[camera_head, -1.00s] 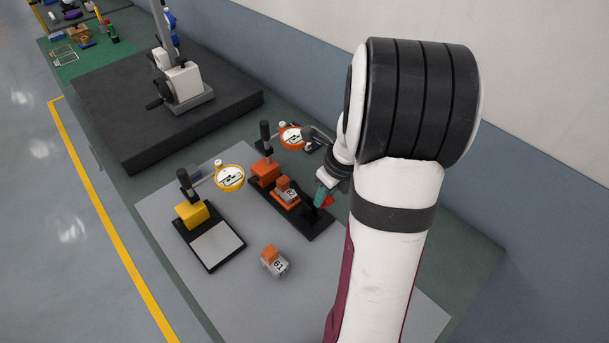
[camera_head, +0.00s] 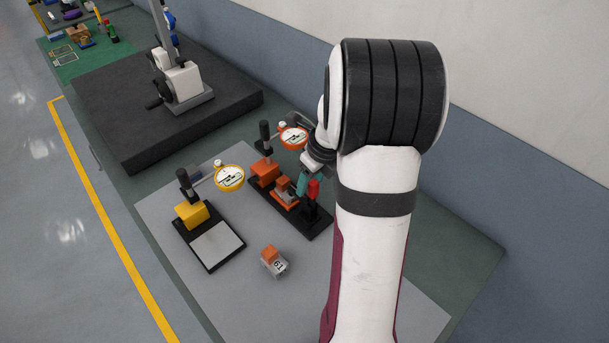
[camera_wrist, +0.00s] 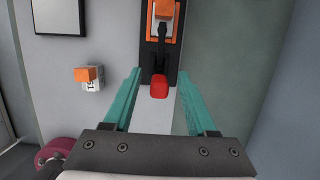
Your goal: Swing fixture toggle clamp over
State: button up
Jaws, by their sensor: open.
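The toggle clamp's red handle (camera_head: 314,188) stands up from the black clamp post (camera_head: 311,210) at the near end of a black fixture base (camera_head: 318,232). The fixture holds a grey block with an orange top (camera_head: 284,184). In the wrist view the red handle tip (camera_wrist: 159,89) shows at the end of a dark lever (camera_wrist: 162,42). My gripper (camera_wrist: 160,72) is open, its teal fingers on either side of the red handle in that view, with gaps. In the head view my gripper (camera_head: 302,183) is just left of the handle. Whether the fingers touch it I cannot tell.
An orange dial gauge (camera_head: 293,138) stands at the fixture's far end, close to my wrist. A yellow gauge stand (camera_head: 192,213) is to the left. A loose block marked 61 (camera_head: 277,266) lies on the grey mat (camera_head: 225,285), with free room around it.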

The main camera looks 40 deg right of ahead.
jog(key=v, duration=0.2)
jog(key=w+v, duration=0.1)
jog(key=v, duration=0.3)
jog(key=shift+w+r, duration=0.2)
jog(key=shift+r, duration=0.35)
jog(key=v, duration=1.6)
jog(key=s+a+f+n+g+y, duration=0.1)
jog(key=a+f+n, duration=0.2)
jog(key=a+n, duration=0.5)
jog(key=s+a+f+n, duration=0.1)
jog(key=a+f+n, duration=0.1)
jog(key=a+n, duration=0.55)
jog(key=s+a+f+n+g, duration=0.2)
jog(key=s+a+f+n, duration=0.6)
jog(key=s+a+n, duration=0.4)
jog(key=a+n, duration=0.1)
jog(key=n, duration=0.2)
jog(key=shift+s+f+y, duration=0.2)
jog(key=shift+f+y, duration=0.15)
jog(key=shift+y, duration=0.05)
